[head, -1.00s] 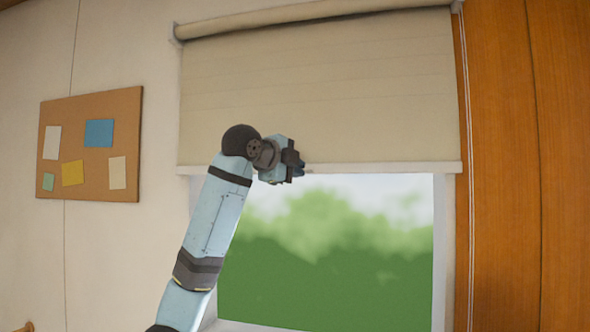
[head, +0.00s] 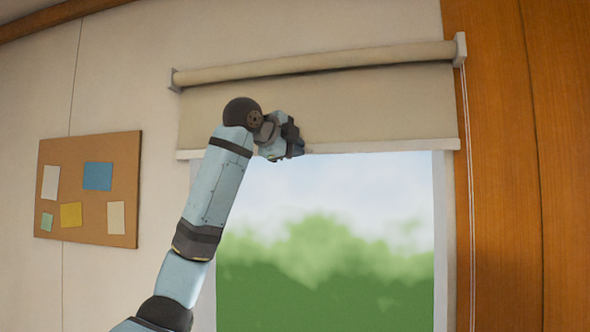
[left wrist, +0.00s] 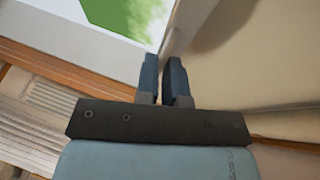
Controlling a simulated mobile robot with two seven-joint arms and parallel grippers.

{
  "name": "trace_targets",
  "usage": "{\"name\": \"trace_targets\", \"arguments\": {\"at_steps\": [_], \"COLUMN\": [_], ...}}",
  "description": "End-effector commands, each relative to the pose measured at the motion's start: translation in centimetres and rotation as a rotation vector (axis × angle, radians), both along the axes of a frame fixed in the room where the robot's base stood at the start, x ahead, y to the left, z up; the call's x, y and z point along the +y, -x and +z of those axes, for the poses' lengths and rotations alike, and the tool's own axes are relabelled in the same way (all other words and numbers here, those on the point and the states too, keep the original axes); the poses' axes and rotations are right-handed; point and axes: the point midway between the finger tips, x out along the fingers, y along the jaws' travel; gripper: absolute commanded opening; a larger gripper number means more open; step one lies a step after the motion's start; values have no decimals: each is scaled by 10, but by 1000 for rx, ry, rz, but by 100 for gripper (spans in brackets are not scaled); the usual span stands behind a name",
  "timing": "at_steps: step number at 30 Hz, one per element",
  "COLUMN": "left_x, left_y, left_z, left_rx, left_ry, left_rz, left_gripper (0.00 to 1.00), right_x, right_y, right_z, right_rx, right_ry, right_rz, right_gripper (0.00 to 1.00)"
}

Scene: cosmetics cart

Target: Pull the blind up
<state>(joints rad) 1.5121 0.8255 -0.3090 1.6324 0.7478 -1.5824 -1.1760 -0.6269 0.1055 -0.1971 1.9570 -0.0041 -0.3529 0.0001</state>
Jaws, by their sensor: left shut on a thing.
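The cream blind (head: 370,105) hangs over the upper part of the window, with a pale bottom bar (head: 390,147) along its lower edge. Its roller (head: 320,63) is at the top. My left gripper (head: 301,149) is shut on the bottom bar near the middle of its width. In the left wrist view the dark fingers (left wrist: 163,78) are close together, and the exact grip on the bar is hard to make out. The cream surface of the blind (left wrist: 275,60) fills the right side there. My right gripper is in neither view.
The window (head: 330,240) is uncovered below the bar, showing sky and greenery. A pull cord (head: 468,200) hangs along the wooden panel (head: 510,170) on the right. A cork board (head: 90,188) is on the wall at left.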

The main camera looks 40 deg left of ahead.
Motion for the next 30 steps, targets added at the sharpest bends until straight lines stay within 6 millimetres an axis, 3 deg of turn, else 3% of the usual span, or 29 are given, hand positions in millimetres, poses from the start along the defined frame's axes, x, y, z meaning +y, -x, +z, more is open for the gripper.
{"name": "trace_targets", "arguments": {"at_steps": [3, 7, 20, 21, 24, 30], "left_x": [0, 0, 0, 0, 0, 0], "left_y": [0, 0, 0, 0, 0, 0], "left_z": [19, 30, 35, 35, 35, 34], "left_rx": [-3, -1, 0, 0, 0, 0], "left_ry": [3, 2, 2, 2, 1, 1], "left_rz": [0, 0, 0, 0, 0, 0], "left_gripper": [0, 0, 0, 13, 34, 34], "right_x": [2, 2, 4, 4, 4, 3], "right_y": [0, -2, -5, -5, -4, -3], "right_z": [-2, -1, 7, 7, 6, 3], "right_rx": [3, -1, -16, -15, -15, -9], "right_ry": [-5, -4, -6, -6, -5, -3], "right_rz": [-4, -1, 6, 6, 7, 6], "right_gripper": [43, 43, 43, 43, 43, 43]}}
